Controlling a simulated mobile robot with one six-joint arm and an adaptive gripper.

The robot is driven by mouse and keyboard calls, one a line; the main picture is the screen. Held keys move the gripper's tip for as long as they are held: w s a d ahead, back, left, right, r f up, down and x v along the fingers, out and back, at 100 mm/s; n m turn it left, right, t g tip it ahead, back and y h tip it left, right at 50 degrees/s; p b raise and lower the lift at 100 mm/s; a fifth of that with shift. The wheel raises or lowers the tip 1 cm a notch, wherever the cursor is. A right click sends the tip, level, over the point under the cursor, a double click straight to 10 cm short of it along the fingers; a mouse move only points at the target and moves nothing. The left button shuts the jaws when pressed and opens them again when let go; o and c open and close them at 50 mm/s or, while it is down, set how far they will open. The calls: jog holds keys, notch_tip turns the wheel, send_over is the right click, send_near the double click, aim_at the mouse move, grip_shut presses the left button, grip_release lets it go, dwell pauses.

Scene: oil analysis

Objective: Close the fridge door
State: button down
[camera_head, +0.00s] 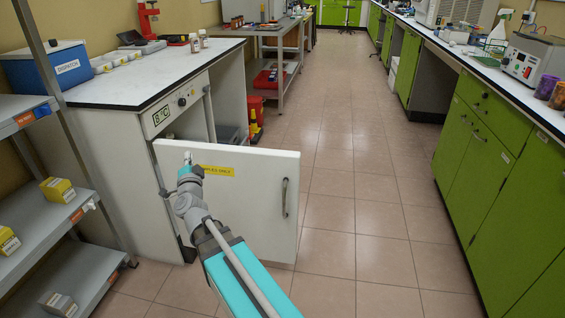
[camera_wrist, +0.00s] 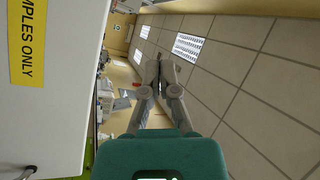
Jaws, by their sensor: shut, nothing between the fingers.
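The white fridge door (camera_head: 262,200) stands wide open, swung out to the right of the fridge (camera_head: 158,190) under the left counter. It has a yellow label (camera_head: 216,170) and a grey vertical handle (camera_head: 284,197) near its right edge. In the wrist view the door (camera_wrist: 55,110) fills the left side, with part of the label (camera_wrist: 27,42) showing. My gripper (camera_head: 187,157) is near the top left of the door's labelled face, by the hinge side. In the wrist view my gripper (camera_wrist: 160,62) has its fingertips together and holds nothing. I cannot tell whether it touches the door.
A grey shelf unit (camera_head: 75,215) with yellow boxes stands close at the left. A blue dispatch box (camera_head: 45,70) sits on the counter (camera_head: 150,75). Green cabinets (camera_head: 490,150) line the right. The tiled floor (camera_head: 350,150) between is clear.

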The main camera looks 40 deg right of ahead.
jog(key=s+d+f+m+g+h, duration=0.2)
jog(key=s+d+m+g+h, duration=0.2)
jog(key=s+d+m+g, duration=0.2)
jog(key=s+d+f+m+g+h, duration=0.2)
jog(key=s+d+m+g+h, duration=0.3)
jog(key=s+m+g, duration=0.4)
jog(key=d+m+g, duration=0.1)
jog(key=m+g, duration=0.4)
jog(key=shift+s+d+f+h, duration=0.3)
jog(key=shift+s+d+f, duration=0.05)
jog(key=shift+s, duration=0.05)
jog(key=shift+d, duration=0.2)
send_near(292, 157)
jog(key=s+d, duration=0.3)
jog(key=d, duration=0.1)
jog(key=shift+w+d+f, duration=0.15)
jog(key=shift+w+d, duration=0.45)
jog(key=shift+w, duration=0.1)
jog(key=shift+w+d, duration=0.55)
jog(key=shift+d, duration=0.2)
